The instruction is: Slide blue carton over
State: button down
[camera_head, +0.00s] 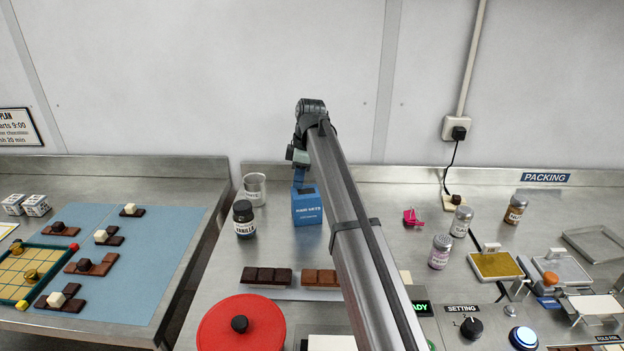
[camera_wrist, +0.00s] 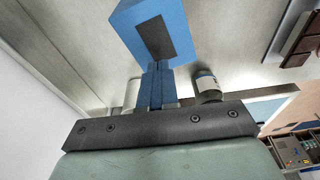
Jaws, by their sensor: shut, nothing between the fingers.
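The blue carton (camera_head: 307,206) stands upright on the steel bench in the head view, with pale lettering on its front. It also shows in the wrist view (camera_wrist: 140,22), with a dark rectangle on its top face. My gripper (camera_head: 298,182) points down at the carton's far side, near its back left corner in the head view. Its blue fingers are together and empty, and they show in the wrist view (camera_wrist: 157,84) with their tips at the carton's edge. I cannot tell whether they touch it. My arm covers the bench right of the carton.
A dark vanilla jar (camera_head: 244,219) and a clear glass jar (camera_head: 255,189) stand left of the carton. Chocolate bars (camera_head: 267,276) and a red lid (camera_head: 240,325) lie in front. A pink clip (camera_head: 412,217) and shakers (camera_head: 461,221) stand to the right.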

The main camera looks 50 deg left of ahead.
jog(key=shift+d+f, duration=0.15)
jog(key=shift+f, duration=0.6)
jog(key=shift+f, duration=0.1)
